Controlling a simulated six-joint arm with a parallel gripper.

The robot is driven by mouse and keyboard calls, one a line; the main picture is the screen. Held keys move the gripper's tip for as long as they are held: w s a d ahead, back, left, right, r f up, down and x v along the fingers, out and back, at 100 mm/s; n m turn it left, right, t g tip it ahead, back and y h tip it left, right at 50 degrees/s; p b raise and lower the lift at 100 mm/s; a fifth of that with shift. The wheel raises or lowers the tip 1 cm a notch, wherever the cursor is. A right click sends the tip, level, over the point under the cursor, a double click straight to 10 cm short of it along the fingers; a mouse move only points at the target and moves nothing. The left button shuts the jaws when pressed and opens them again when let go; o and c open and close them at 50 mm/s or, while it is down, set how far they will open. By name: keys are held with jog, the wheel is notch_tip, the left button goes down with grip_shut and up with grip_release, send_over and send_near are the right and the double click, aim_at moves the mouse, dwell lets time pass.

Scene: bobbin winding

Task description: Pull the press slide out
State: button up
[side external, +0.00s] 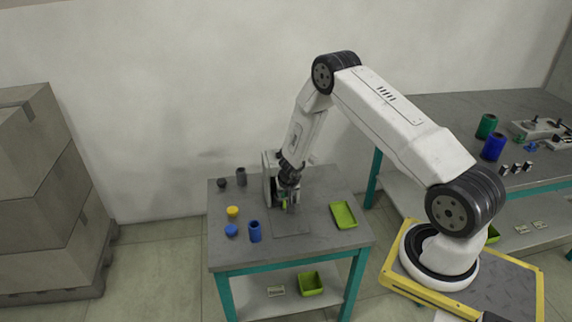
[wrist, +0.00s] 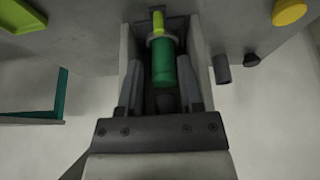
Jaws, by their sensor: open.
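The press (side external: 268,180) is a grey upright housing at the back of the small table. In the wrist view its two side walls (wrist: 199,40) flank a green cylinder (wrist: 162,68). A yellow-green peg (wrist: 158,21), which may be the slide's handle, stands just beyond the cylinder at the press opening. The slide itself is mostly hidden. My gripper (side external: 288,186) is down at the press. In the wrist view my gripper (wrist: 163,85) is open, one finger on each side of the green cylinder. I cannot tell whether the fingers touch anything.
On the small table (side external: 330,243), a blue cylinder (side external: 254,231), blue cap (side external: 231,230) and yellow cap (side external: 233,211) stand left of the press. A grey cylinder (side external: 241,176) is behind them. A green tray (side external: 343,215) lies at right. The front strip is clear.

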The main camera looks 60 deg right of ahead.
aim_at(285, 202)
jog(key=shift+d+f, duration=0.1)
jog(key=shift+f, duration=0.15)
jog(key=shift+x, duration=3.8)
grip_shut()
jog(key=shift+o, duration=0.2)
grip_release()
